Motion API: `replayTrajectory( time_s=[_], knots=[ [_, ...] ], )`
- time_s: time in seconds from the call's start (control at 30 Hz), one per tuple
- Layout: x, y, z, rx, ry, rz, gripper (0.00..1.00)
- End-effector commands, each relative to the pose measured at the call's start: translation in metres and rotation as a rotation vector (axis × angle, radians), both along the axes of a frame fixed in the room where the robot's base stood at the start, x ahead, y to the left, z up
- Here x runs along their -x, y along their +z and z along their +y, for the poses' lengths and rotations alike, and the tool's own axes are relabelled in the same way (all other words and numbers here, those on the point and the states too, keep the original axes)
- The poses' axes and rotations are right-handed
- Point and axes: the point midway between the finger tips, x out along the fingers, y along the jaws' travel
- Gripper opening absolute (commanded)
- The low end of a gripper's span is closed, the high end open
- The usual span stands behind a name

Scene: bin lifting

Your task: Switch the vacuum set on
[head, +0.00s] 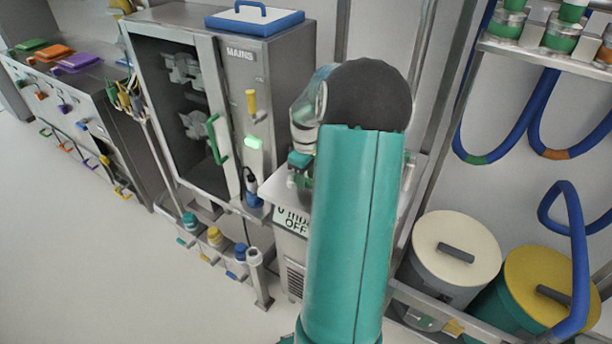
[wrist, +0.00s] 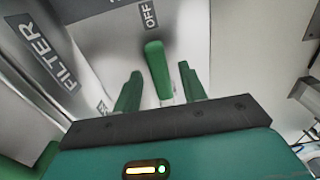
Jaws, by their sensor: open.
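In the wrist view, a green switch lever (wrist: 157,65) stands on a pale metal panel, its top end by the OFF label (wrist: 149,14). My gripper (wrist: 160,72) is open, with one green finger on each side of the lever; I see a gap on both sides, and it is not gripped. A FILTER label (wrist: 47,55) is on the left of the panel. In the head view, a unit with a partly hidden sign reading OFF (head: 292,221) stands behind my teal arm. My arm hides much of this unit and the lever there.
A grey cabinet marked MAINS (head: 240,54) with a yellow lever (head: 251,102) and lit green lamp (head: 253,142) stands left of my arm. Lidded bins (head: 456,246) and blue hoses (head: 578,250) are on the right. Open floor (head: 80,250) lies at the left.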

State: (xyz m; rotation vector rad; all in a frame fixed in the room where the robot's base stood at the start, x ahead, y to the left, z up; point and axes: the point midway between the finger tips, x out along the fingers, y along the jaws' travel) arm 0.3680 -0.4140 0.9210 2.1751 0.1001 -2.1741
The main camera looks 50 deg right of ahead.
Motion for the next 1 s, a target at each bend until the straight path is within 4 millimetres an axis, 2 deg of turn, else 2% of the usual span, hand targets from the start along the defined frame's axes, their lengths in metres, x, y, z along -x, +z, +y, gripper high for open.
replayTrajectory(
  time_s=[0.1,0.13,0.33,0.77,1.0],
  knots=[
    [-0.0003,0.0003,0.0001,0.000,0.001,0.000,0.42],
    [-0.0003,0.0003,0.0001,0.000,0.001,0.000,0.38],
    [-0.0002,0.0005,0.0001,0.000,0.001,0.000,0.00],
    [-0.0010,0.0007,-0.0016,0.001,0.038,-0.001,0.00],
    [-0.0027,0.0011,-0.0077,0.002,0.162,-0.002,0.00]
  ],
)
